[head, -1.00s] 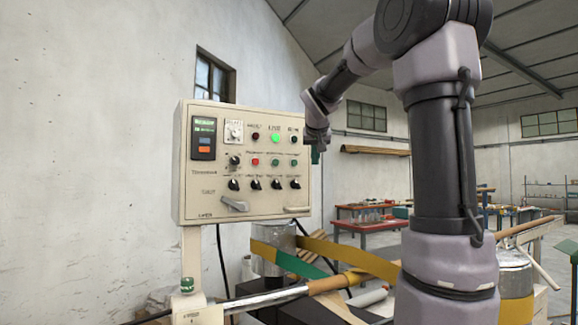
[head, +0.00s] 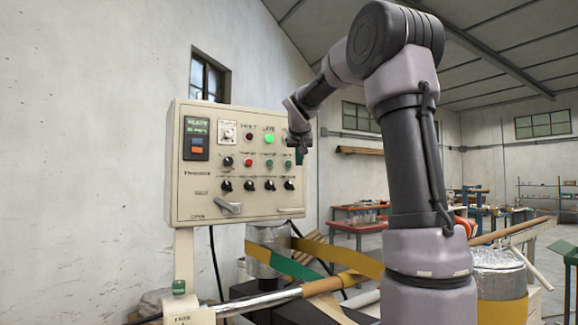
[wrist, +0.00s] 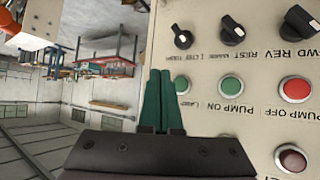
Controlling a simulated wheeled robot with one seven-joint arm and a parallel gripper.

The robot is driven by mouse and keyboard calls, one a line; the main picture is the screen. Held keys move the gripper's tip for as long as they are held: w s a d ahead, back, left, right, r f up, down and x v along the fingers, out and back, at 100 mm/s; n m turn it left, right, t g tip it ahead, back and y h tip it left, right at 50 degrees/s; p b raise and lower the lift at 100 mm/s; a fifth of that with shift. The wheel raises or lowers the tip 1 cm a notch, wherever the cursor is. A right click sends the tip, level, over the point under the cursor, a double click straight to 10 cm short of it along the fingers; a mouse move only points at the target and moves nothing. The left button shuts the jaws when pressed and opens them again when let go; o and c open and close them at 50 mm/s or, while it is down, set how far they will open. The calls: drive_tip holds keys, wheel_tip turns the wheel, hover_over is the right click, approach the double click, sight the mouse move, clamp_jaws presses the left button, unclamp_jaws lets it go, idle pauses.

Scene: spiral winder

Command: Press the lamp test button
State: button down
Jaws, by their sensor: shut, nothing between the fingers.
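The lamp test button is a small green button (wrist: 182,85) with a partly hidden label starting "LAMP" in the wrist view, where the panel appears upside down. In the head view it is the rightmost button (head: 288,163) of the middle row on the beige control panel (head: 190,205). My gripper (wrist: 160,72) is shut and empty, its green fingers together. In the wrist view the fingertips are just left of the button, by the panel's edge. In the head view my gripper (head: 299,158) is at the panel's right edge. I cannot tell whether it touches the panel.
The green pump-on button (wrist: 231,86) and red pump-off button (wrist: 295,89) sit beside it. A row of black knobs (head: 248,185) lies below. A green lamp (head: 269,138) glows above. A wrapped roll with yellow and green bands (head: 268,255) is below the panel.

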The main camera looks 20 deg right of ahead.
drive_tip(key=shift+w+a, duration=0.15)
drive_tip(key=shift+w, duration=0.75)
drive_tip(key=shift+w+a, duration=0.15)
drive_tip(key=shift+w, duration=0.75)
drive_tip(key=shift+w, duration=0.1)
idle(0.6)
drive_tip(key=shift+w+a, duration=0.1)
drive_tip(key=shift+w, duration=0.2)
drive_tip(key=shift+w+a, duration=0.1)
drive_tip(key=shift+w, duration=0.35)
idle(0.6)
drive_tip(key=shift+s, duration=0.15)
drive_tip(key=shift+s+d, duration=0.2)
drive_tip(key=shift+s, duration=0.5)
drive_tip(key=shift+s, duration=0.1)
drive_tip(key=s, duration=0.2)
drive_tip(key=s+d, duration=0.1)
drive_tip(key=s, duration=0.1)
drive_tip(key=shift+s, duration=0.35)
